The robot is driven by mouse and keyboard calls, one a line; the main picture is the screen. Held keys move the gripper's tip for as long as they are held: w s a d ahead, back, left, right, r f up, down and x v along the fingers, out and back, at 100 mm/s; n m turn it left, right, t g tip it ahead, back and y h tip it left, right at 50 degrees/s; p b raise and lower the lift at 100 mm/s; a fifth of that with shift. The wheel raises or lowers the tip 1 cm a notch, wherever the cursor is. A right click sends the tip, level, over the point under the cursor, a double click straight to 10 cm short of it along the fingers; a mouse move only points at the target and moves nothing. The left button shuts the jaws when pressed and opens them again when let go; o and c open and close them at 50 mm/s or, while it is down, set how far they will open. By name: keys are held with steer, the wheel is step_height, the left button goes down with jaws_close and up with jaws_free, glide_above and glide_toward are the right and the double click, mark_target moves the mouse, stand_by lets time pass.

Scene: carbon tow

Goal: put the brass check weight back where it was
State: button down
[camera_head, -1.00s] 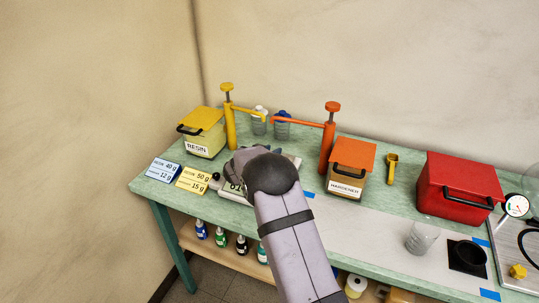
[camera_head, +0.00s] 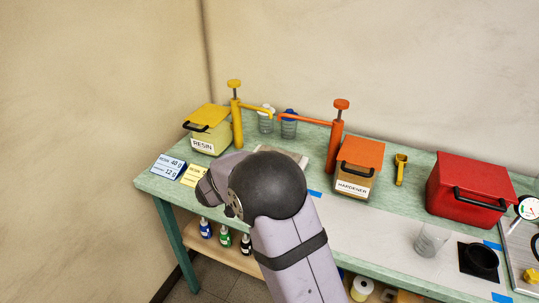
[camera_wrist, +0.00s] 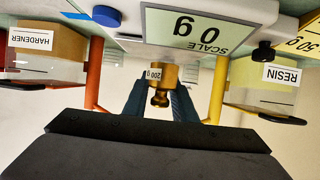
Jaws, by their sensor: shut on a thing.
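The brass check weight (camera_wrist: 160,73), a small knobbed cylinder marked 200 g, shows in the wrist view between the two dark fingers of my gripper (camera_wrist: 159,92), which is shut on it. The wrist picture is upside down. Beyond it the scale's display (camera_wrist: 200,28) reads 0 g. In the head view my arm hides the weight, the fingers and most of the scale. The weight's earlier place cannot be made out.
The yellow-lidded resin box (camera_head: 208,132) and yellow pump (camera_head: 237,122) stand left. The orange pump (camera_head: 334,145), hardener box (camera_head: 357,170), yellow scoop (camera_head: 400,168) and red box (camera_head: 468,190) stand right. Clear cups (camera_head: 288,128) stand behind. Two ratio cards (camera_head: 168,167) lie at the left edge.

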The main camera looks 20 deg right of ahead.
steer(key=shift+s+a, duration=1.65)
steer(key=shift+a, duration=0.1)
